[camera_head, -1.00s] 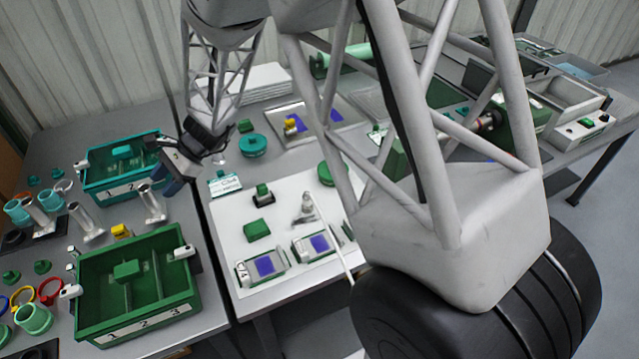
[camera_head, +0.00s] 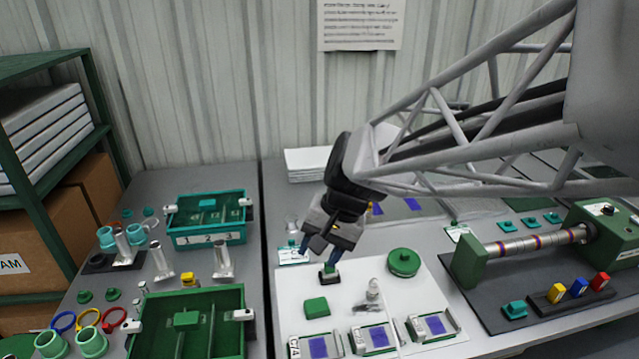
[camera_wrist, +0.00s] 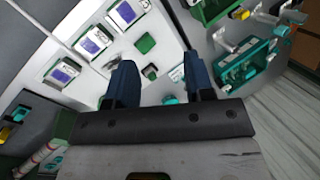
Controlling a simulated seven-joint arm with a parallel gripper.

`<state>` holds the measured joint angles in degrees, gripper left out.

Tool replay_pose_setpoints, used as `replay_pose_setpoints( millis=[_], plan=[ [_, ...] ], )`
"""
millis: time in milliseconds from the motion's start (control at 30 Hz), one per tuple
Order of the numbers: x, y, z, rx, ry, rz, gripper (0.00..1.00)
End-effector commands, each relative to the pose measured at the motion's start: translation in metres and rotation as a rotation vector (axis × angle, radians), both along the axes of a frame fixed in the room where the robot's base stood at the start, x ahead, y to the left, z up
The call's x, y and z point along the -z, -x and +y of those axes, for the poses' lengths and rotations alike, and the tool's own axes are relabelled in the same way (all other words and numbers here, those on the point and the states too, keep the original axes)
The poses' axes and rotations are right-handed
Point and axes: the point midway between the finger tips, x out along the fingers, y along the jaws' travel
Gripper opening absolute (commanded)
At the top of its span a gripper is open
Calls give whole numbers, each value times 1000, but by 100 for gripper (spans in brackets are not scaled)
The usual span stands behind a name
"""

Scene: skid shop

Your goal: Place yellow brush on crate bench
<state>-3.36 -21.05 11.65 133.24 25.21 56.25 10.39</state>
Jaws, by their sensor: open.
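A small yellow block-like thing (camera_head: 188,280) stands on the crate bench (camera_head: 205,268), between the teal crate (camera_head: 180,238) and the green crate (camera_head: 243,300). Another yellow piece (camera_head: 557,293) sits in a dark rack at the right, beside a blue and a red one. I cannot tell which, if either, is the brush. My gripper (camera_head: 319,252) is open and empty, pointing down over the white mat, just above a small green-topped black block (camera_head: 329,274). In the wrist view that block (camera_wrist: 150,72) shows between the two blue fingers.
The white mat (camera_head: 285,290) also holds a green square block (camera_head: 316,307), a round green lid (camera_head: 403,262) and several grey trays with blue pads. Upright metal cylinders (camera_head: 222,260) and coloured rings crowd the left bench.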

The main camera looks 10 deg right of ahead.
Motion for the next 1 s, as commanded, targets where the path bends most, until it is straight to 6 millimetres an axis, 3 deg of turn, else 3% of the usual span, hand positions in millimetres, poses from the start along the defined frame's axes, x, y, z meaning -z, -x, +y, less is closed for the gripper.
replay_pose_setpoints(
  millis=[300,500,700,1000],
  plan=[
    [-22,68,-50,-161,208,-157,48],
    [-29,104,-76,-248,330,-228,48],
    [-31,122,-89,-294,401,-263,48],
    [-31,125,-92,-304,414,-268,48]
  ],
)
